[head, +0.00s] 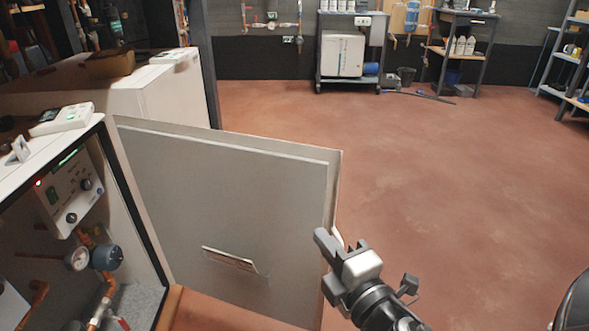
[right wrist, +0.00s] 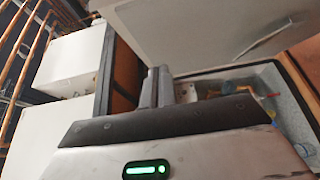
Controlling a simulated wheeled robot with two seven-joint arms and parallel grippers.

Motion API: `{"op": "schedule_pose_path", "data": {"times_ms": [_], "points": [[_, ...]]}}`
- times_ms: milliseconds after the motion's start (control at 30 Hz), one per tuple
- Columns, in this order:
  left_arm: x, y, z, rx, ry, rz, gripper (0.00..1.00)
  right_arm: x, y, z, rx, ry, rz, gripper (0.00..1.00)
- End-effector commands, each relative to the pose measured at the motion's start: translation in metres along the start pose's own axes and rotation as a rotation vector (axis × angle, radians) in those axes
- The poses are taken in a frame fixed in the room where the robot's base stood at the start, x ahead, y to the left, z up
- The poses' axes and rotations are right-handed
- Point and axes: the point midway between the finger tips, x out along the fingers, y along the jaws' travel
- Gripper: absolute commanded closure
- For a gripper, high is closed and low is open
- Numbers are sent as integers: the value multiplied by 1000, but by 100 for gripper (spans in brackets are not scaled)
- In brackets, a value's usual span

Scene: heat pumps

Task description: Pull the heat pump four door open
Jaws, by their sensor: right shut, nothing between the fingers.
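The heat pump door (head: 225,205) stands wide open in the head view, its inner face towards me and a label slip low on it. It is hinged on the heat pump cabinet (head: 150,225) at the left, whose inside shows gauges and copper pipes. My right gripper (head: 329,248) is at the door's free edge, at lower centre, shut with nothing in it. Whether it touches the edge I cannot tell. In the right wrist view the shut fingers (right wrist: 157,86) show below the pale door (right wrist: 190,32). My left gripper is not in view.
Another white cabinet (head: 165,95) stands behind the door at the left. The red floor (head: 450,180) to the right is clear. A wheeled rack (head: 350,45), a workbench (head: 465,45) and shelves (head: 570,55) stand at the back.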

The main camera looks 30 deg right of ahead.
Motion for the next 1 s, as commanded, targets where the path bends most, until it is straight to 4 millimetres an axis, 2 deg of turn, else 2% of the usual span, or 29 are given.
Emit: {"op": "schedule_pose_path", "data": {"times_ms": [133,267,667,700,800,1000], "points": [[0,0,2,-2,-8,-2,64,6,-1,1,-9,-2,2,100],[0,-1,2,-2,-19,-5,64,22,1,0,-9,0,5,100],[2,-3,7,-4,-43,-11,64,102,1,0,-6,0,6,100],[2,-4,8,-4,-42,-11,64,107,-1,5,-10,-1,3,100],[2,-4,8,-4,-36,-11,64,116,-1,16,-8,-2,2,100],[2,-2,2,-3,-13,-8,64,127,-1,27,-4,0,0,100]]}}
